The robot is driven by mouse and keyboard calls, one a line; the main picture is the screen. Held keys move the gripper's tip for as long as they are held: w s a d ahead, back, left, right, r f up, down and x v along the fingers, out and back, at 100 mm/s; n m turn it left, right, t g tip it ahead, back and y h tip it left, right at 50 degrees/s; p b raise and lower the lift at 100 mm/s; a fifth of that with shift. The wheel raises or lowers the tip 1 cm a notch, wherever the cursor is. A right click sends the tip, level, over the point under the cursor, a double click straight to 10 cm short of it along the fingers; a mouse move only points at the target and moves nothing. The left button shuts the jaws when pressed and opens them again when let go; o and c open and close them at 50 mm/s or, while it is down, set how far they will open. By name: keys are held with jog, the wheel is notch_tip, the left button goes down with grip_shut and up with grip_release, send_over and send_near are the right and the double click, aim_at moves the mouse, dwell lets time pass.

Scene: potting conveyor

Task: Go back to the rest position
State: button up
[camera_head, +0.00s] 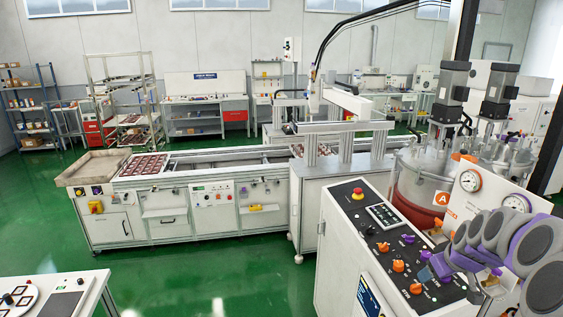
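My purple and grey arm comes in at the lower right, folded over the control panel (378,268). My gripper (442,268) seems to be the purple part at the arm's left end, above the panel's right side. Its fingers are small and partly hidden by the arm, so I cannot tell whether they are open or shut, or whether they touch a knob. The panel has orange knobs (398,265), purple knobs (407,238), a small display (384,216) and a red emergency button (357,193).
Behind the arm stand a metal tank (420,175) marked A and a pressure gauge (470,181). The conveyor (225,165) runs leftward, with a tray of dark red parts (143,165). A white table (65,290) is at lower left. Green floor (220,275) between is clear.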

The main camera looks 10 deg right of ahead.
jog(key=s+a+f+g+y+b, duration=0.15)
jog(key=s+a, duration=0.35)
jog(key=a, duration=0.7)
jog(key=s+a+f+g+y+b, duration=0.15)
jog(key=s+a, duration=0.35)
jog(key=a, duration=0.7)
jog(key=s+a+f+g+b, duration=0.1)
jog(key=s+a, duration=0.2)
jog(key=s, duration=0.4)
jog(key=s+a+f+m+g+h+b, duration=0.1)
jog(key=s+a+f+g+b, duration=0.1)
jog(key=s, duration=0.6)
jog(key=s+a+f+g+h+b, duration=0.1)
jog(key=s+a, duration=0.3)
jog(key=s, duration=0.4)
jog(key=shift+f+g, duration=0.3)
jog(key=shift+f, duration=0.3)
jog(key=shift+o, duration=0.2)
